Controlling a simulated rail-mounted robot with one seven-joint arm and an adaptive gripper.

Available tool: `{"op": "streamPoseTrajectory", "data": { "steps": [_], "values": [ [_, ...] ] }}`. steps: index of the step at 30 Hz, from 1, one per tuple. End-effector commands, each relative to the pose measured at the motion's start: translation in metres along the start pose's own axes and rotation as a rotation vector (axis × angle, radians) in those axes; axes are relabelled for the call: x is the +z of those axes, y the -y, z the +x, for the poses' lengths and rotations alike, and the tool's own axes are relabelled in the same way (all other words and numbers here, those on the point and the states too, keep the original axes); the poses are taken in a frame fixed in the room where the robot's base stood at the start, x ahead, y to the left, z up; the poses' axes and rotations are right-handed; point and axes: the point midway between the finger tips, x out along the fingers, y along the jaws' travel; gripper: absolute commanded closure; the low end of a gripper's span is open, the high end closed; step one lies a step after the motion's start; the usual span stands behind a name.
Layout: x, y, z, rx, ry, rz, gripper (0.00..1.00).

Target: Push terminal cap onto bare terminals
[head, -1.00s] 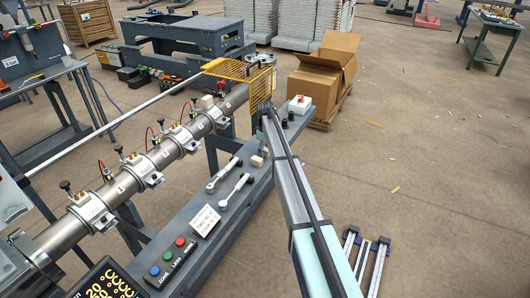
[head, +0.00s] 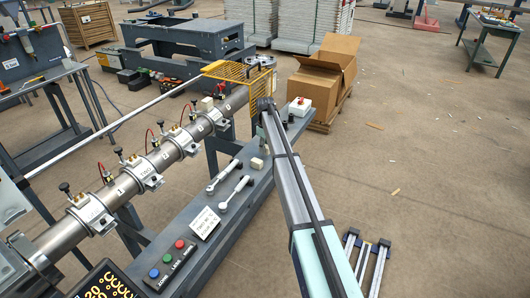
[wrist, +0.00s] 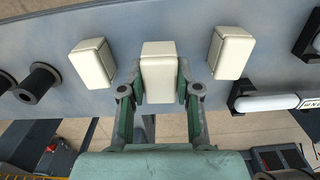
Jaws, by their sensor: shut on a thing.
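In the wrist view three cream block-shaped caps lie in a row along the grey bench. My gripper (wrist: 160,84) has its green fingers shut on the two sides of the middle cap (wrist: 159,66). The left cap (wrist: 92,63) and right cap (wrist: 231,52) stand apart from the fingers. I cannot tell whether the held cap touches the bench. In the head view one cap (head: 256,163) shows on the bench, and my arm hides the gripper. The steel barrel (head: 150,164) carries clamp bands with red-wired terminals. A cream cap (head: 207,103) sits on the band nearest the yellow guard.
White-handled levers (head: 236,194), a label card (head: 205,222) and a button box (head: 172,263) occupy the bench. A black knob (wrist: 38,82) stands left of the caps. A yellow mesh guard (head: 240,75) is over the barrel's far end. A cardboard box (head: 322,75) stands behind.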

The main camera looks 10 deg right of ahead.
Motion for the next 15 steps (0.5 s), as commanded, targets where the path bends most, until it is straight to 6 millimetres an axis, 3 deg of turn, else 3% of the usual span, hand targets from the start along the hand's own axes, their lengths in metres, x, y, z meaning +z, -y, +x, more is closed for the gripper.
{"op": "streamPoseTrajectory", "data": {
  "steps": [15],
  "values": [
    [-0.001, -0.001, -0.128, 0.002, -0.002, 0.000, 1.00]
  ]
}}
